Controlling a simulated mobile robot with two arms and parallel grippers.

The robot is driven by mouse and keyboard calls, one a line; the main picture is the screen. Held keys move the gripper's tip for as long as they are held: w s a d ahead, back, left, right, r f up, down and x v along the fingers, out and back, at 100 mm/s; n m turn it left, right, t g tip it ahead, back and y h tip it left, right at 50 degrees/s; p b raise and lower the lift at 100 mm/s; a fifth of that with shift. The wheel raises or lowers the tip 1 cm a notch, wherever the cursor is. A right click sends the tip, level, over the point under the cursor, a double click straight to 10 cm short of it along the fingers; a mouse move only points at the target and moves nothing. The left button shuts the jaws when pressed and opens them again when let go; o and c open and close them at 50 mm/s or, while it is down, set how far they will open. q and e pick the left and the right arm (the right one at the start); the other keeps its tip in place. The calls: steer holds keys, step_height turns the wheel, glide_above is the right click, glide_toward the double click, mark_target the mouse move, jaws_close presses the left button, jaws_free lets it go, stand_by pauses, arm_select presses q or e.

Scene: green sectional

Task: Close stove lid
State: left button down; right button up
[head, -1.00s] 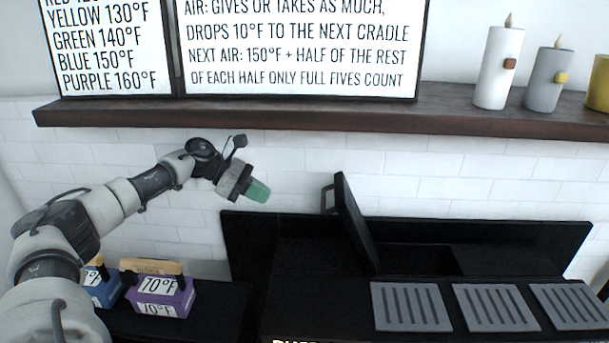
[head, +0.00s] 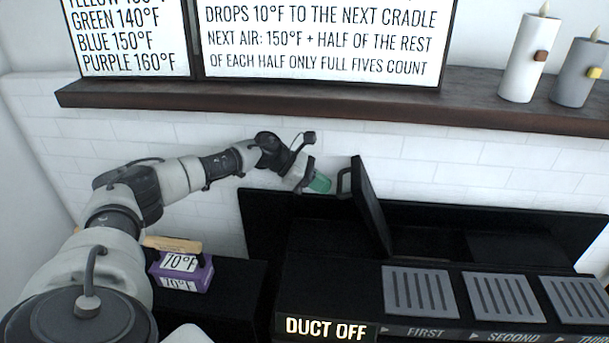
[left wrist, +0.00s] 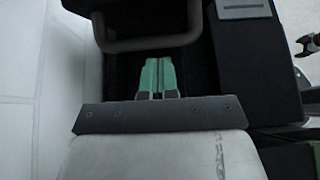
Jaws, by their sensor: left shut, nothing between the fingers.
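The black stove lid (head: 371,208) stands open, nearly upright, on the black stove (head: 330,258). Its grey handle (head: 342,182) sticks out on the left side of the lid. In the left wrist view the handle (left wrist: 150,42) is a bar crossing just beyond the fingertips. My left gripper (head: 320,183), with green fingers, is shut and empty, just left of the handle. The closed fingers also show in the left wrist view (left wrist: 158,75). I cannot tell whether they touch the handle.
A purple box (head: 182,270) marked 70°F sits on the dark counter left of the stove. Several slotted grey plates (head: 420,292) lie along the stove's front. A dark wooden shelf (head: 300,112) with candles (head: 523,60) and sign boards runs above.

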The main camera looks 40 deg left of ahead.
mark_target(363, 178)
arm_select(q)
steer(key=shift+w+d, duration=0.3)
steer(key=shift+d, duration=0.15)
steer(key=shift+r, duration=0.15)
steer(key=w+d+r, duration=0.1)
steer(key=d, duration=0.1)
steer(key=w+d+r+p, duration=0.1)
steer(key=w+d+r, duration=0.1)
steer(key=d, duration=0.1)
steer(key=w+d+r, duration=0.1)
steer(key=d+r, duration=0.1)
steer(key=shift+w+d+r, duration=0.2)
steer(key=shift+w+d, duration=0.1)
steer(key=shift+d, duration=0.05)
steer(key=shift+a, duration=0.1)
